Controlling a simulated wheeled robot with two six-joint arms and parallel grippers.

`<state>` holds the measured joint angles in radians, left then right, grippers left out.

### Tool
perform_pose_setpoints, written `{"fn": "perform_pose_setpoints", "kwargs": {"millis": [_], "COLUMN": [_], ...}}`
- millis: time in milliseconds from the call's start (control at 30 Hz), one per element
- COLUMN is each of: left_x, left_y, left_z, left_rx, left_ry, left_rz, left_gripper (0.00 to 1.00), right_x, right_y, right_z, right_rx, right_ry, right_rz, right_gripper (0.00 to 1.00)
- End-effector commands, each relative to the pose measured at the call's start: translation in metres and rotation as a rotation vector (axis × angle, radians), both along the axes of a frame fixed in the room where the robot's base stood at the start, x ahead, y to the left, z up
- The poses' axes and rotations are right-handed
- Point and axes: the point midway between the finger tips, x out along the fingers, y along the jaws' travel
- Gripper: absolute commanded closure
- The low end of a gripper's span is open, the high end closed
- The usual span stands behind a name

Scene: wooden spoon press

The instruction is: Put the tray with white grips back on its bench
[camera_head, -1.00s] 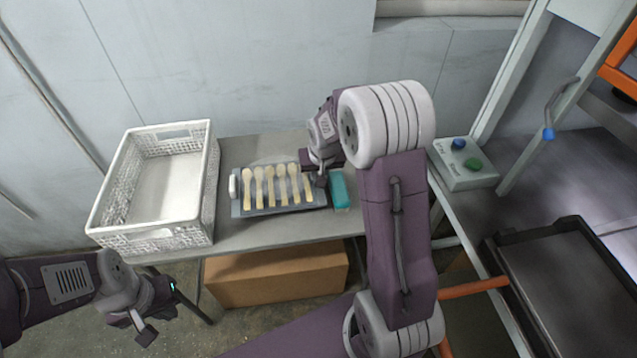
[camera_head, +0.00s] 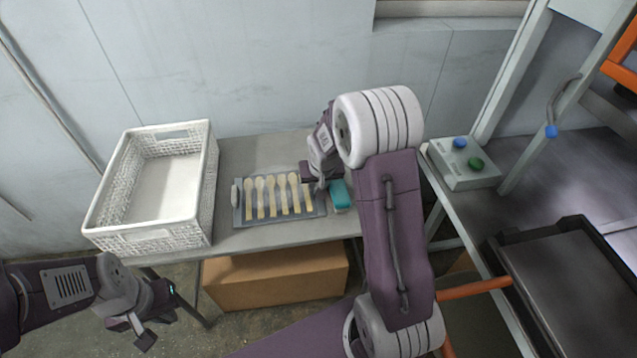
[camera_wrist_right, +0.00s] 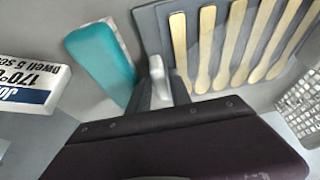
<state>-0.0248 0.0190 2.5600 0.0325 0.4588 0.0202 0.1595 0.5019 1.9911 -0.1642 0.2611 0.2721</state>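The grey tray (camera_head: 241,219) carries several wooden spoons (camera_head: 272,196) in a row. It lies level on or just above the grey bench, right of the white basket; I cannot tell if it fully touches. Its left white grip (camera_head: 236,193) is free. My right gripper (camera_head: 320,186) is at the tray's right end. In the right wrist view its dark fingers (camera_wrist_right: 162,92) stand on both sides of the right white grip (camera_wrist_right: 158,72) and look shut on it. My left gripper (camera_head: 150,325) hangs empty in front of the bench, at lower left; its finger gap is unclear.
A white basket (camera_head: 150,238) stands on the bench (camera_head: 280,240) left of the tray. A teal block (camera_head: 340,194) lies close to the tray's right end. A control box (camera_head: 464,164) with blue and green buttons and a dark pan (camera_head: 570,285) are at right. A cardboard box (camera_head: 275,278) is below.

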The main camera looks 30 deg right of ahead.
Motion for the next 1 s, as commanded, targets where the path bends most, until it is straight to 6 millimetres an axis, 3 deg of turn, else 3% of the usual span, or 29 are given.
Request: {"fn": "perform_pose_setpoints", "kwargs": {"millis": [167,633,800,1000], "left_x": [0.0,0.0,0.0,0.0], "left_y": [0.0,0.0,0.0,0.0], "left_z": [0.006,0.026,0.028,0.028], "left_rx": [0.0,0.0,0.0,0.0], "left_ry": [0.0,0.0,0.0,0.0], "left_rz": [0.0,0.0,0.0,0.0], "left_gripper": [1.0,1.0,1.0,1.0], "right_x": [-0.002,-0.036,-0.043,-0.047], "right_y": [0.001,0.01,0.012,0.014], "right_z": [0.012,0.098,0.112,0.113], "right_rx": [-0.001,0.0,0.0,0.001], "right_ry": [-0.003,-0.004,-0.001,0.005], "right_rz": [0.0,-0.001,0.0,0.005], "right_gripper": [0.75,0.75,0.75,0.75]}}
